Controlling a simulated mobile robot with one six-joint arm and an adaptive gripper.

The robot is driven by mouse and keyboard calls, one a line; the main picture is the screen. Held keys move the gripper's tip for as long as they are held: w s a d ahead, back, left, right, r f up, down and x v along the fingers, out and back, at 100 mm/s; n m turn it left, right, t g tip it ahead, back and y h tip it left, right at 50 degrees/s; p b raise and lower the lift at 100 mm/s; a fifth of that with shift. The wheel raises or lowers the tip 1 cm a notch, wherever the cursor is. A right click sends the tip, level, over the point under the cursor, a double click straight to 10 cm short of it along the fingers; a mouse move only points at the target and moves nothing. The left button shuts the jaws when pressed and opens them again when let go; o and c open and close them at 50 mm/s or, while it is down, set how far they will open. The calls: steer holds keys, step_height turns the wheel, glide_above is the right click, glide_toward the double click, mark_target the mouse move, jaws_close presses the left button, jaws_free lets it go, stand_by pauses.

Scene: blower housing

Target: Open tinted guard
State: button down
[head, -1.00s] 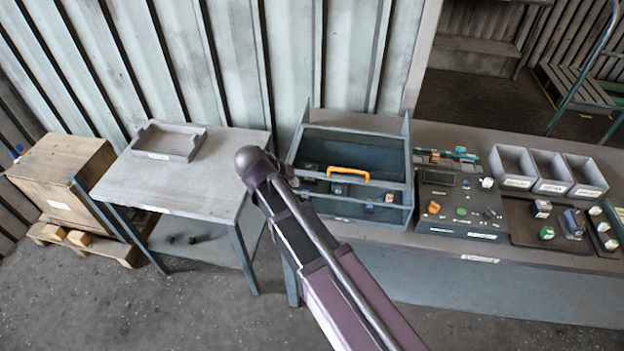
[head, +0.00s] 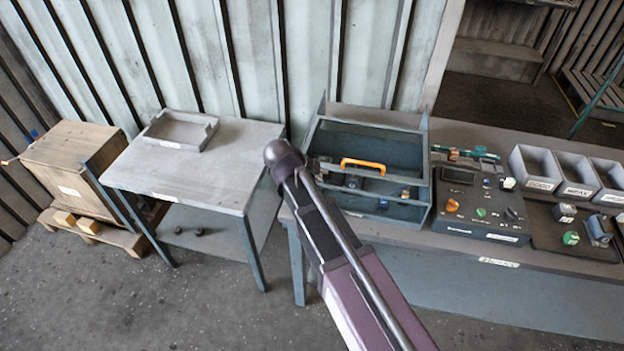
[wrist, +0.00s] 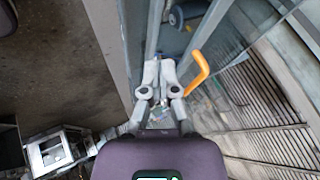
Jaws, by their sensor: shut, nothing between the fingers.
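The blower housing (head: 330,130) is a blue-grey open-framed box on the long bench in the head view. An orange handle (head: 362,164) runs along its front side. The handle also shows in the wrist view (wrist: 198,72), just right of my gripper. A see-through, faintly tinted pane (wrist: 240,95), seemingly the guard, spreads right of the handle there. I cannot clearly tell its edges or angle. My gripper (wrist: 161,62) is shut and empty, beside the handle, with a gap between them in the picture. My arm hides the gripper in the head view.
A control panel (head: 480,205) with knobs stands right of the housing, with grey bins (head: 537,172) beyond. A grey side table (head: 215,180) with a shallow tray (head: 180,130) stands left, beside a wooden crate (head: 75,160). Open floor lies in front.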

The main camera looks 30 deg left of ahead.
mark_target(339, 137)
steer(key=w+f+b, duration=0.2)
steer(key=w+f, duration=0.1)
steer(key=w, duration=0.3)
stand_by(0.3)
steer(key=shift+s, duration=0.1)
steer(key=w+a, duration=0.1)
steer(key=w, duration=0.4)
steer(key=w+a, duration=0.1)
steer(key=w, duration=0.5)
steer(key=w+a, duration=0.2)
steer(key=w, duration=0.3)
steer(key=shift+w, duration=0.4)
steer(key=shift+s, duration=0.1)
